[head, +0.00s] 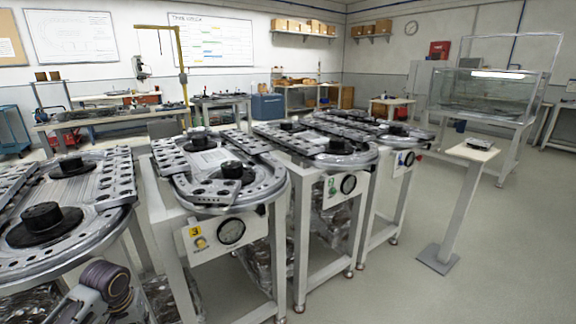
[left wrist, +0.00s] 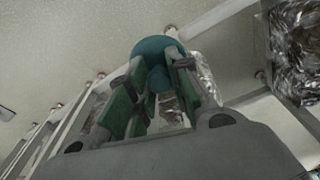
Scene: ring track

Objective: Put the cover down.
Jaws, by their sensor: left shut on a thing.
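My left gripper (left wrist: 158,72) shows in the left wrist view, with green pads on the inner sides of its fingers. It is shut on a teal rounded thing (left wrist: 152,48) at the fingertips, which looks to be the cover. Only part of this thing shows, and its full shape is hidden by the fingers. It appears held clear of the floor, beside white frame legs. In the head view a grey arm part of mine is at the lower left, and the gripper and cover are out of sight. My right gripper is in neither view.
Several white stands carry round metal tracks; the one labelled 3 (head: 196,232) is in the middle, and another track (head: 82,240) is at left. A small pedestal table (head: 472,151) stands at right near a glass tank (head: 480,92). The floor (head: 400,285) at front right is clear.

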